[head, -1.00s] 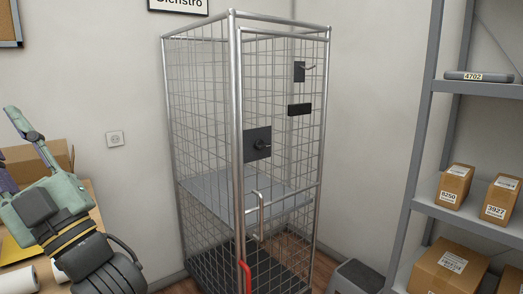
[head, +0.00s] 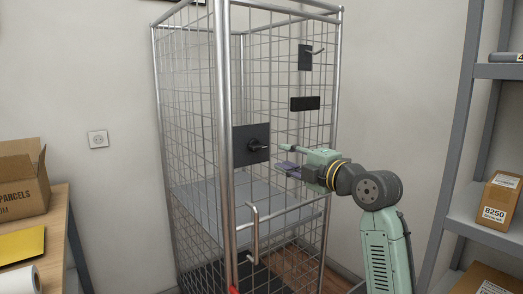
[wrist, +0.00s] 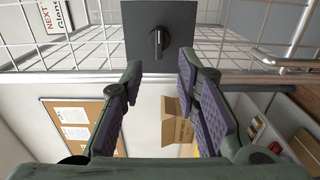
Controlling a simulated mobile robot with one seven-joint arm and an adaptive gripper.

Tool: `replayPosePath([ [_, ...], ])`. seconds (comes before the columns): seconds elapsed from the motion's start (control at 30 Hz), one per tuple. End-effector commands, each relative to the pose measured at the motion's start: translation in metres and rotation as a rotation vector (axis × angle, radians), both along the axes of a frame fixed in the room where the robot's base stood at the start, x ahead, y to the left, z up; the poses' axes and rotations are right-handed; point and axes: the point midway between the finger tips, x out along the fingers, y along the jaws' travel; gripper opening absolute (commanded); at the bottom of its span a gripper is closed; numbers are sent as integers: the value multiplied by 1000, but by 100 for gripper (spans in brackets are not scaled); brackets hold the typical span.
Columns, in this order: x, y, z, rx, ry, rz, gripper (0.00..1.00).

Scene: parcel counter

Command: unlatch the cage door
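The wire cage (head: 223,100) stands in the middle of the head view, and its front looks closed. A dark square plate (head: 240,133) with a black turn knob (head: 257,146) is on its front, near the corner post. My gripper (head: 283,157) is just right of the knob, open and empty, with a gap to it. In the wrist view the knob (wrist: 157,42) points along the image's vertical, on its plate (wrist: 178,22), ahead of and between my spread fingers (wrist: 160,68). A silver door handle (head: 254,232) is lower down.
A hook on a dark plate (head: 305,57) and a black block (head: 305,103) sit higher on the mesh. A grey shelf (head: 490,71) with parcels is at right. A table (head: 54,235) with an open carton (head: 24,185) is at left.

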Motion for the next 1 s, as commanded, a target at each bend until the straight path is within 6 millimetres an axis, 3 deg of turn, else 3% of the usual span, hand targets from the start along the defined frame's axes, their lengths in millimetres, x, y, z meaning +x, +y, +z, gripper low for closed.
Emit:
replayPosePath([
  [0.5, 71, 54, 3, 2, 0, 2, 29],
  [1.0, 82, 61, 1, 3, 0, 1, 26],
])
